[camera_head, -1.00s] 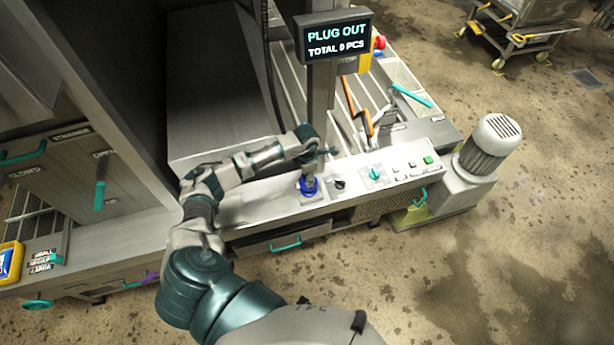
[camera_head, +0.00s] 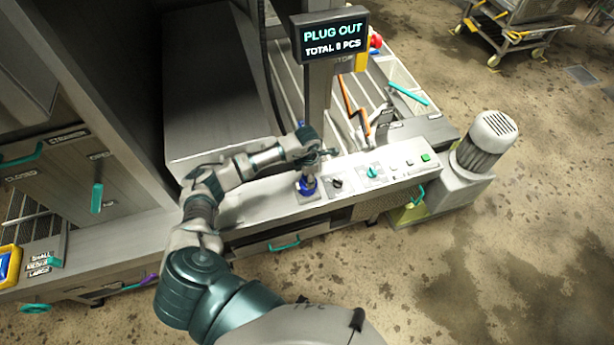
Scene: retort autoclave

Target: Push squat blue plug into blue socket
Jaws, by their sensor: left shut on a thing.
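My left gripper (camera_head: 310,170) reaches in over the control panel and points down at the blue socket (camera_head: 307,187) near the panel's left end. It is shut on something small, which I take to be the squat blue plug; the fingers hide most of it. The blue of plug and socket runs together here, so I cannot tell how deep the plug sits. The display (camera_head: 332,35) above reads "PLUG OUT". My right gripper is not in view.
Right of the socket on the panel are a black knob (camera_head: 336,184), a teal knob (camera_head: 372,172) and a green button (camera_head: 426,157). A post carrying the display stands close behind the gripper. A grey motor (camera_head: 487,142) stands at the panel's right end.

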